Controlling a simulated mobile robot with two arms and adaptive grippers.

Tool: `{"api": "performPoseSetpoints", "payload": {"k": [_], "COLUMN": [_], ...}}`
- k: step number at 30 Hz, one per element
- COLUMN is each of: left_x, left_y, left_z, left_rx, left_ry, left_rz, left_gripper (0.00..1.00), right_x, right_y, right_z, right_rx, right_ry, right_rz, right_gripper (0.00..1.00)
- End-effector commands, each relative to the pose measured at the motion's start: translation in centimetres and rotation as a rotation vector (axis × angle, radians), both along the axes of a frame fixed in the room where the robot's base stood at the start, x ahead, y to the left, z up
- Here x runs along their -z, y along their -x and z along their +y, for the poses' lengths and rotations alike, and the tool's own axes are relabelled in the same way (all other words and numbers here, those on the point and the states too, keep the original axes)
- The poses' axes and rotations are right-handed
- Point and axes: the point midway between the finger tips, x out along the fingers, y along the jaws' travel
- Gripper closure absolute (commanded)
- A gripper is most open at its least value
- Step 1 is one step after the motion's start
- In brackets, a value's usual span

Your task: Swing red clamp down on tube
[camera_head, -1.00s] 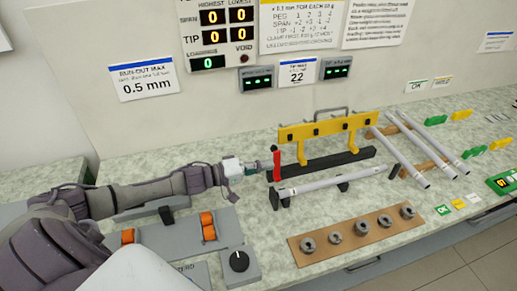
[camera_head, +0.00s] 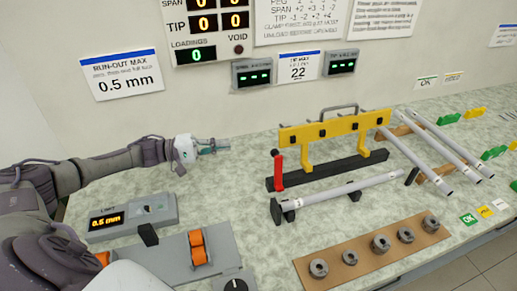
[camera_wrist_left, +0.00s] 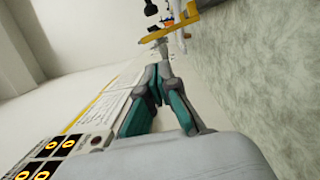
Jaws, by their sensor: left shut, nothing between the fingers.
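The red clamp (camera_head: 278,172) stands upright at the left end of a black bar, with a black knob on top. The silver tube (camera_head: 335,195) lies in front of it on black supports, its left end beside a dark end piece (camera_head: 276,210). The clamp is not lying on the tube. My left gripper (camera_head: 215,146) is in the air left of the clamp, apart from it, shut and empty. Its teal-padded fingers (camera_wrist_left: 160,85) also show in the left wrist view. My right gripper is not in view.
A yellow gauge frame (camera_head: 330,130) with a handle stands behind the tube. More tubes (camera_head: 440,150) lie on a rack at right. A brown board (camera_head: 345,262) with several metal rings lies in front. A grey box with a display (camera_head: 130,217) is at left. Bench between is clear.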

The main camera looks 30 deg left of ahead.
Motion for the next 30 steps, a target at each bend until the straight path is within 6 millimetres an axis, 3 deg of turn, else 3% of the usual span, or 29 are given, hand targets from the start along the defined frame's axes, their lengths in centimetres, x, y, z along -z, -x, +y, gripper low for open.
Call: {"api": "performPoseSetpoints", "payload": {"k": [5,18,22,30], "left_x": [-0.1,-0.4,-0.5,-0.4], "left_y": [-0.9,-6.5,-4.7,-3.8], "left_z": [-1.2,-8.3,-9.7,-11.0], "left_rx": [0.001,0.002,0.001,-0.001], "left_ry": [0.002,0.003,0.001,0.0], "left_rz": [-0.003,-0.004,0.003,0.0], "left_gripper": [1.0,1.0,1.0,1.0], "right_x": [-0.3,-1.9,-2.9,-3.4], "right_y": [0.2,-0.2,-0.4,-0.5], "right_z": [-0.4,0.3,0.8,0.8], "right_rx": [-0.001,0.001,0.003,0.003], "right_ry": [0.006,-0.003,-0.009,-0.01], "right_rz": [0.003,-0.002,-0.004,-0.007], "right_gripper": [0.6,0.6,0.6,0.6]}}
